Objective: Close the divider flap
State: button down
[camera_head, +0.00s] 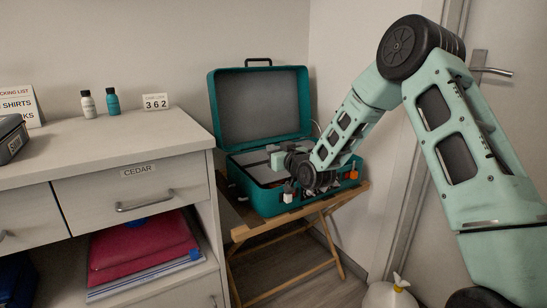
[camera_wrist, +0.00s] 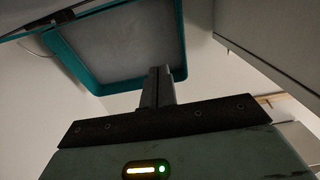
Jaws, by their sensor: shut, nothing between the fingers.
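A teal suitcase (camera_head: 270,200) stands open on a folding stand, its grey-lined lid (camera_head: 262,105) raised at the back. A pale grey panel (camera_head: 250,162), apparently the divider flap, shows inside the case on the left; its exact angle is hard to tell. My arm reaches over the right part of the case, and its wrist hides much of the inside. In the wrist view the fingers of my gripper (camera_wrist: 161,75) are together and empty. Beyond them is the teal-edged lid (camera_wrist: 125,45). I cannot tell whether the fingers touch the flap.
The wooden stand (camera_head: 300,225) is beside a pale cabinet with a CEDAR drawer (camera_head: 140,190). Walls are close behind the case. A door handle (camera_head: 490,70) is at right. An orange tag (camera_head: 353,174) hangs at the case.

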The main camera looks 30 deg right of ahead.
notch_tip(320, 180, down, 7)
jog(key=s+t+b, duration=0.1)
jog(key=b, duration=0.5)
jog(key=shift+s, duration=0.4)
jog(key=shift+b, duration=0.3)
